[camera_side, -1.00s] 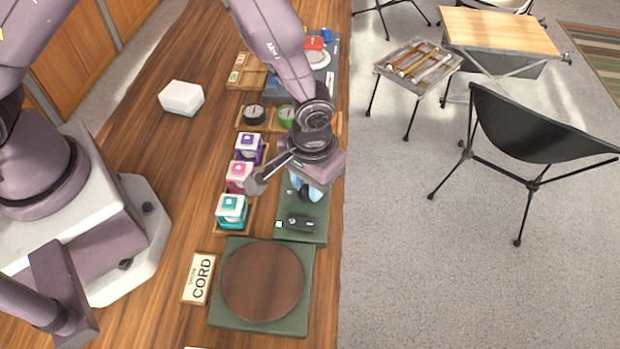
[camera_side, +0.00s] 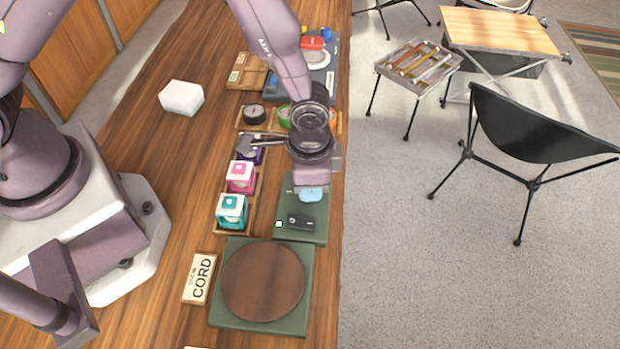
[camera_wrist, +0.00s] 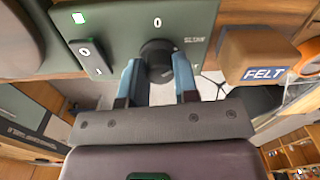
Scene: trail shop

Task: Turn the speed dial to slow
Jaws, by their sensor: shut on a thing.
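The speed dial (camera_wrist: 157,52) is a dark round knob on a green panel (camera_wrist: 125,20), seen in the wrist view. My gripper (camera_wrist: 158,74) has its two blue fingers closed on the dial from both sides. The panel shows a "0" mark above the dial and a "SLOW" mark (camera_wrist: 194,40) to its right. I cannot make out where the dial's pointer stands. In the side view, my gripper (camera_side: 311,194) points down at the green panel (camera_side: 314,236) and hides the dial.
A black switch (camera_side: 300,221) and a small lit lamp (camera_side: 278,224) share the panel. A round brown disc (camera_side: 263,282) on a green base is nearby. Pink (camera_side: 240,177) and teal (camera_side: 232,211) boxes stand left. A "FELT" block (camera_wrist: 262,58) is close to my fingers.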

